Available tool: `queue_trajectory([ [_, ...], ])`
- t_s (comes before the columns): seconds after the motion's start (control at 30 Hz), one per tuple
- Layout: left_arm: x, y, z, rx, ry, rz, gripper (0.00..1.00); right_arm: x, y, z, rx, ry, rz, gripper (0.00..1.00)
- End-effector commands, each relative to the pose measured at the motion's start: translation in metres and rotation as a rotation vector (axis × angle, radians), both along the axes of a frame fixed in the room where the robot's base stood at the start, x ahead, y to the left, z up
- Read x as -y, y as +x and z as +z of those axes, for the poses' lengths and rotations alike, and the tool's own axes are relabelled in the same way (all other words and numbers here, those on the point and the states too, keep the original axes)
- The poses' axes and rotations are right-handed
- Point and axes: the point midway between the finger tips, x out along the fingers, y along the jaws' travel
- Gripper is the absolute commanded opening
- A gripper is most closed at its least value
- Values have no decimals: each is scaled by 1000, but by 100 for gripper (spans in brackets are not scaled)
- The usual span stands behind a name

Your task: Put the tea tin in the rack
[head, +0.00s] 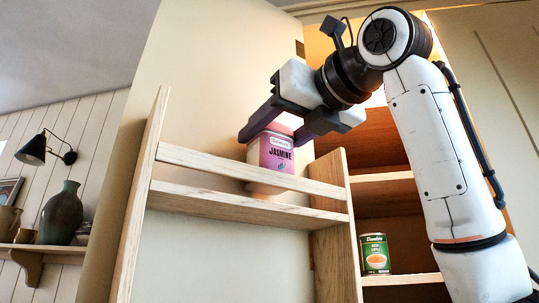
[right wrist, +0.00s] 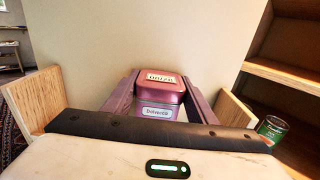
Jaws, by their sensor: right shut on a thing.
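My right gripper (head: 273,133) is shut on the tin from above, one finger on each side. In the right wrist view the tin (right wrist: 159,92) sits between the two fingers, its lid facing the camera. I cannot tell whether the tin's base touches the rack's floor. My left gripper is not in view.
A wooden cupboard (head: 385,205) stands open at the right, with a green soup can (head: 375,253) on a lower shelf. The rack's side panels (head: 334,225) rise on both sides of the tin. A wall shelf at the far left holds a green vase (head: 62,213).

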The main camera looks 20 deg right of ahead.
Motion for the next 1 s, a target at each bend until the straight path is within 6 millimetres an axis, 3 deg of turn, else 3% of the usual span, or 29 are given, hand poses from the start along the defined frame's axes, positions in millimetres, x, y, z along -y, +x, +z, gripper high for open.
queue_trajectory([
  [0.3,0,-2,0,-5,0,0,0,0,3,-33,-1,2,1,22],
  [0.7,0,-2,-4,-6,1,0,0,0,4,-38,1,2,0,22],
  [0.73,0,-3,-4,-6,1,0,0,0,4,-39,-2,1,-1,53],
  [0.8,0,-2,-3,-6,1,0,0,0,4,-38,-2,2,0,65],
  [0.83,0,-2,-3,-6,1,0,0,0,4,-38,-2,1,0,70],
  [1.0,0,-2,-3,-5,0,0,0,-1,4,-38,-2,1,0,70],
])
